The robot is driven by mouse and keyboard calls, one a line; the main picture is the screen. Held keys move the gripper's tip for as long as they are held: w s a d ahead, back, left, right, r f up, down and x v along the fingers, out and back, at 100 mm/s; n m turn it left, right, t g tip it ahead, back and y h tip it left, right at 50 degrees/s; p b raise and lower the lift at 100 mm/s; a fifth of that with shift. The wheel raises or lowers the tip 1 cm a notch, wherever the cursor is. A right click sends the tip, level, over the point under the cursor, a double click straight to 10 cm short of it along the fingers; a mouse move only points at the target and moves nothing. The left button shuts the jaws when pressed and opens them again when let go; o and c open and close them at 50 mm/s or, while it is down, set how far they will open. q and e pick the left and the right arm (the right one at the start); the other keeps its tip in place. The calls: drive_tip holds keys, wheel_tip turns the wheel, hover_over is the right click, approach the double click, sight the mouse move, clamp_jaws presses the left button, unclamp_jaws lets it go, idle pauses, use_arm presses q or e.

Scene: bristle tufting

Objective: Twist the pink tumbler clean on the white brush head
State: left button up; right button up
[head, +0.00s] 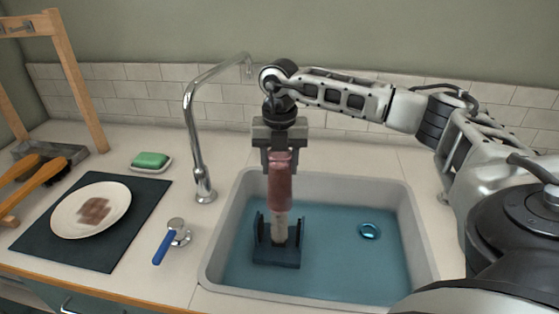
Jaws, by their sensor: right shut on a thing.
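The pink tumbler (280,187) is upright over the sink, with its upper end between the fingers of my right gripper (279,158). My right gripper points straight down and is shut on the tumbler. The white brush head (279,230) stands upright directly below, on a dark base with side brushes (277,258) in the sink. The tumbler's lower end meets or covers the top of the white brush; how far it is over the bristles I cannot tell. My left gripper is not in view.
Further left are a stained plate (68,222) on a dark mat (100,257), green soap (151,160) and wooden-handled brushes (38,184).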

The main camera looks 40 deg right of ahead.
sight(279, 201)
wheel_tip(279, 201, down, 2)
drive_tip(key=shift+b, duration=0.6)
wheel_tip(279, 201, down, 4)
drive_tip(key=b, duration=0.3)
drive_tip(key=shift+w+r, duration=0.1)
drive_tip(key=shift+r, duration=0.05)
drive_tip(key=shift+f+b, duration=0.5)
drive_tip(key=shift+f, duration=0.25)
drive_tip(key=shift+f+b, duration=1.15)
drive_tip(key=shift+f, duration=0.85)
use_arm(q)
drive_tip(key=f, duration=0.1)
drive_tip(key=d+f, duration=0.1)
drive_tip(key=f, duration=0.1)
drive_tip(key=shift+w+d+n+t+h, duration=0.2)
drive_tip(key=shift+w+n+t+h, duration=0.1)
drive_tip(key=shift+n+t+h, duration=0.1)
use_arm(e)
drive_tip(key=shift+f, duration=0.25)
drive_tip(key=o, duration=0.3)
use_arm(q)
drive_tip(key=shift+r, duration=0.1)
use_arm(e)
drive_tip(key=shift+c, duration=0.3)
